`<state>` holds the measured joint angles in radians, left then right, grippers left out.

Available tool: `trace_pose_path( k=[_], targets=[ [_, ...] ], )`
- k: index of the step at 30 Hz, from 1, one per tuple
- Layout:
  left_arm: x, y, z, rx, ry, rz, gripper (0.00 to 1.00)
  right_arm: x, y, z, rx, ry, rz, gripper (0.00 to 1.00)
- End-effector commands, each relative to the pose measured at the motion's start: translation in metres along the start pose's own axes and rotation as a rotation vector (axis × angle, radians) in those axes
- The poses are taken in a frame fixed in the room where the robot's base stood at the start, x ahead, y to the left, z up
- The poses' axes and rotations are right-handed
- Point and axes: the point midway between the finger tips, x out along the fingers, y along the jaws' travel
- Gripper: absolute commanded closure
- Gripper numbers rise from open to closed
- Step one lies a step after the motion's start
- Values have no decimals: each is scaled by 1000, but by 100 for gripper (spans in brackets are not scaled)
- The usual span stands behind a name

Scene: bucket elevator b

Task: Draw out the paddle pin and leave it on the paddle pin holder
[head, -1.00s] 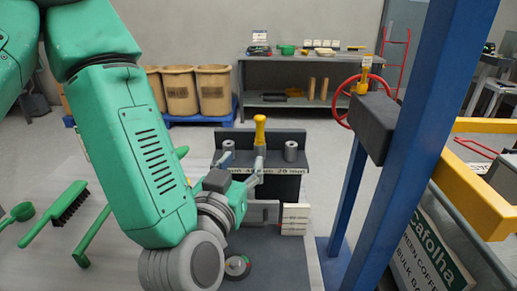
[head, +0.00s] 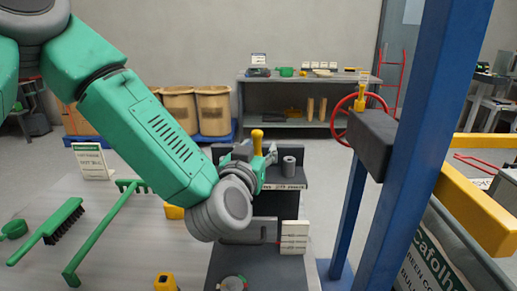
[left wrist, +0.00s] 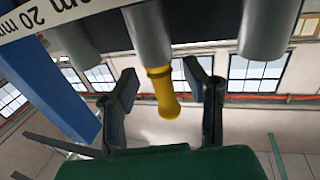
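A pin with a yellow handle (head: 257,140) stands upright at the middle place of the dark grey holder (head: 291,185), whose label ends in "20 mm". My left gripper (head: 252,158) is at this handle and hides its lower part. In the left wrist view the yellow handle (left wrist: 165,92) points down from a grey socket (left wrist: 148,35), between the two spread fingers (left wrist: 160,88), with gaps on both sides. Another yellow-handled piece (head: 363,78) sits on the dark block (head: 371,135) of the blue frame. I cannot tell which is the paddle pin. My right gripper is out of view.
A grey socket (head: 289,166) stands right of the handle. The blue post (head: 428,130) and red wheel (head: 341,120) are to the right. A green brush (head: 55,222) and green rake (head: 108,225) lie at left. A white label card (head: 294,237) stands below the holder.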

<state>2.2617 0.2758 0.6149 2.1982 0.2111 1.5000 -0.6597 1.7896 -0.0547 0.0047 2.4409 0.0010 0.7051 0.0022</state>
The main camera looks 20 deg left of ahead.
Motion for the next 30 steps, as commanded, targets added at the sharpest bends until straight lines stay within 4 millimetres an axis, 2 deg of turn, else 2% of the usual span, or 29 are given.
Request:
trace_pose_path(
  k=[5,6,8,9,30],
  targets=[
    [0,-1,0,-1,0,-1,60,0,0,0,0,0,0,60],
    [0,-1,0,-1,0,-1,74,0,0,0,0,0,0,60],
    [0,-1,0,-1,0,-1,95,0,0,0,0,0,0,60],
    [0,-1,0,-1,0,-1,100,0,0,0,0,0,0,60],
    [0,-1,-6,-1,2,-1,100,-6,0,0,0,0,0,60]
  ],
)
